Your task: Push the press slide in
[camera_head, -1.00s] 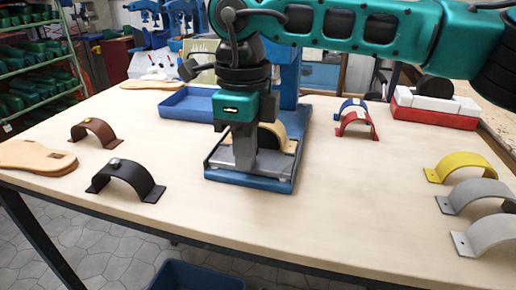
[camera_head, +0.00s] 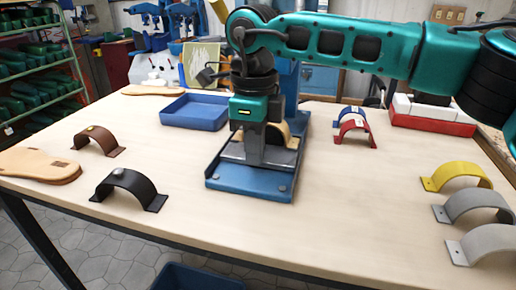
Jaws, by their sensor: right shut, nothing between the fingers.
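The blue press (camera_head: 294,100) stands on the table with its base (camera_head: 248,183) toward me; the front of the base is bare. The grey press slide (camera_head: 231,150) lies farther back on the base, under the press, with a tan sandal piece (camera_head: 291,129) on it. My right gripper (camera_head: 254,160) is shut and empty, pointing down at the front edge of the slide. It hides the middle of the slide and most of the piece; I cannot tell whether it touches. My left gripper is out of view.
A blue tray (camera_head: 195,111) stands left of the press. Brown (camera_head: 99,141) and black straps (camera_head: 130,188) and a sole (camera_head: 38,165) lie at left. Red (camera_head: 355,131), yellow (camera_head: 456,176) and grey straps (camera_head: 474,206) lie at right. The table front is clear.

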